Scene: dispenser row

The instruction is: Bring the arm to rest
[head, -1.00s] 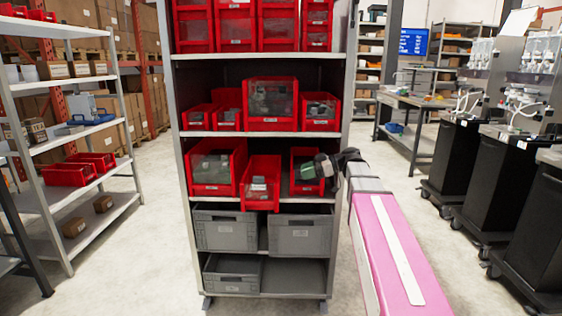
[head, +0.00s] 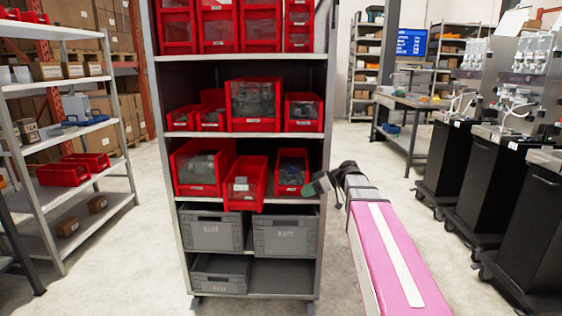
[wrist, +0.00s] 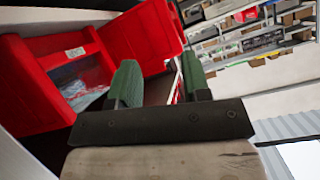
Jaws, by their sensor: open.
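A red bin also fills the upper left of the wrist view (wrist: 140,35). The gap between the fingertips and the bin cannot be judged exactly. My pink arm reaches in from the lower right of the head view.
The shelf unit (head: 168,215) holds red bins above and grey crates (head: 284,235) below. A lighter shelf rack (head: 100,215) stands at the left. Black dispenser cabinets (head: 490,190) line the right. Floor (head: 395,185) is open between my arm and the cabinets.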

